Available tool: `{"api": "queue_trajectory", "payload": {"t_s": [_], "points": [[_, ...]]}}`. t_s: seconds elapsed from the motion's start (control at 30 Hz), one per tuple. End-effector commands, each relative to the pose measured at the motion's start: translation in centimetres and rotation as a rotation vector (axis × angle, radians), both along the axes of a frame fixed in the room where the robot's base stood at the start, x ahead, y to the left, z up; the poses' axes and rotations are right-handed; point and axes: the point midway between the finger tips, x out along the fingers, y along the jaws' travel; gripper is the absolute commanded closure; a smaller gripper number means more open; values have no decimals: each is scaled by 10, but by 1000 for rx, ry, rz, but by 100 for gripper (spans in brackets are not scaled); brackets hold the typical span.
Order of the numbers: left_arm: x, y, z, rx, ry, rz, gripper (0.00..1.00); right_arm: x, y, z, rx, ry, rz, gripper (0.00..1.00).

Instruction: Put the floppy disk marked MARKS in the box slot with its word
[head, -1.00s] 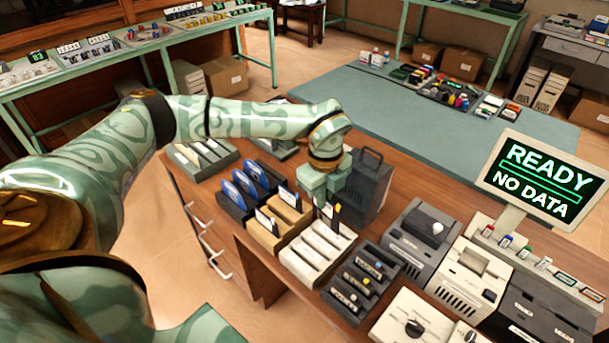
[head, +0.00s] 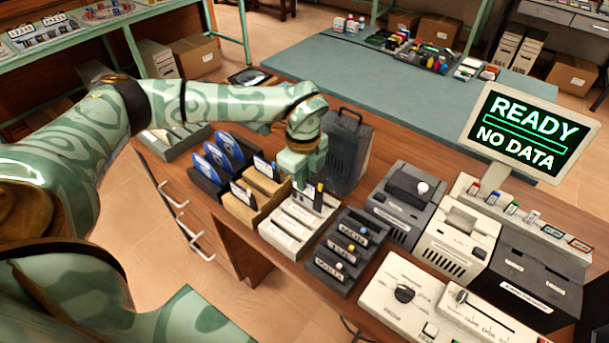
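My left gripper (head: 306,178) is above the back of a white slotted box (head: 288,228) on the wooden bench. A dark disk (head: 319,197) with a pale label stands at the box's rear slot, directly under the gripper. The fingers overlap its top, and I cannot tell whether they grip it. The words on the disk and box are too small to read. A tan box (head: 239,208) holds dark disks with white labels, and a dark box (head: 205,187) holds blue disks. My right gripper is not in view.
A dark slotted box (head: 331,284) stands right of the white box. A tall grey case (head: 346,150) is close behind my gripper. Machines (head: 403,203) and a READY NO DATA screen (head: 527,133) fill the right. The teal mat (head: 400,110) behind has clear room.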

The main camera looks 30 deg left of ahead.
Motion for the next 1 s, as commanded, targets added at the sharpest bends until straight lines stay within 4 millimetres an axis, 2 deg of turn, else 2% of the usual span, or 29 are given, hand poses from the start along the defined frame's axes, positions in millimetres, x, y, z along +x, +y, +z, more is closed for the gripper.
{"api": "queue_trajectory", "payload": {"t_s": [0.27, 1.0], "points": [[0, 0, 1, 0, -1, 0, 100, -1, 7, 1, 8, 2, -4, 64], [0, -1, 2, 0, -1, -1, 100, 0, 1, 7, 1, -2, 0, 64]]}}
